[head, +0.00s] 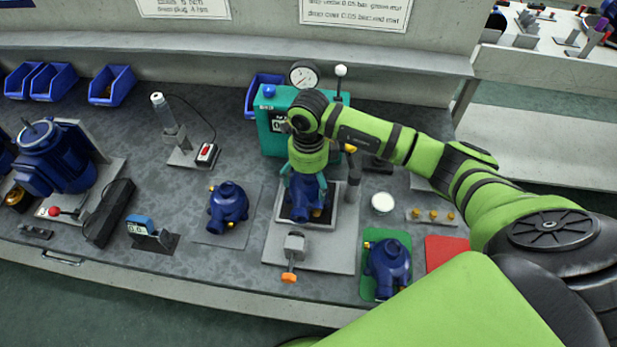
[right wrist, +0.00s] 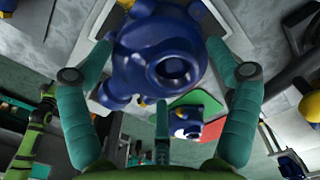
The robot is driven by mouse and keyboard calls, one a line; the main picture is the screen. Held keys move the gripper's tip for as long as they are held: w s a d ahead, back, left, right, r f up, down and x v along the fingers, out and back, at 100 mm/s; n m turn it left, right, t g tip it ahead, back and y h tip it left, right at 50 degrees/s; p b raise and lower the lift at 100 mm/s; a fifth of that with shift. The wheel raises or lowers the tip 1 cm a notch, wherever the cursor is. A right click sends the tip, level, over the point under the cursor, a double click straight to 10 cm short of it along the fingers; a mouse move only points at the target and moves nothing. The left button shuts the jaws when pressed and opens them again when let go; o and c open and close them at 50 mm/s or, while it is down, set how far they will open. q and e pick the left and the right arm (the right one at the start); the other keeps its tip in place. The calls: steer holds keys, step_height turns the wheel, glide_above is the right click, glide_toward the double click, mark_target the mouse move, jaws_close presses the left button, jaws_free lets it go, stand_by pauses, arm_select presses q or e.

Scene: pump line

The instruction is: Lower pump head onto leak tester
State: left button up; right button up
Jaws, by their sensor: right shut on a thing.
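My right gripper (head: 306,184) is shut on a blue pump head (head: 303,205), its fingers on either side of it. In the right wrist view the pump head (right wrist: 165,62) sits between the teal fingers, with a round opening facing the camera. It is over or in the pale-rimmed tray (head: 283,213) of the leak tester (head: 270,138), a teal box with a display and round gauge. I cannot tell whether it touches the tray. My arm hides part of the tester. My left gripper is not in view.
A grey clamp (head: 294,244) with an orange tip stands in front of the tray. One blue pump head (head: 228,205) sits on a grey mat to the left, another (head: 388,265) on a green mat (head: 371,288) at right. A red mat (head: 446,253) lies beyond it.

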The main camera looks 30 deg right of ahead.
steer(key=shift+f+b, duration=1.05)
steer(key=shift+f, duration=0.15)
steer(key=o, duration=1.1)
steer(key=shift+f, duration=0.1)
steer(key=shift+r+p, duration=3.15)
steer(key=shift+r, duration=1.45)
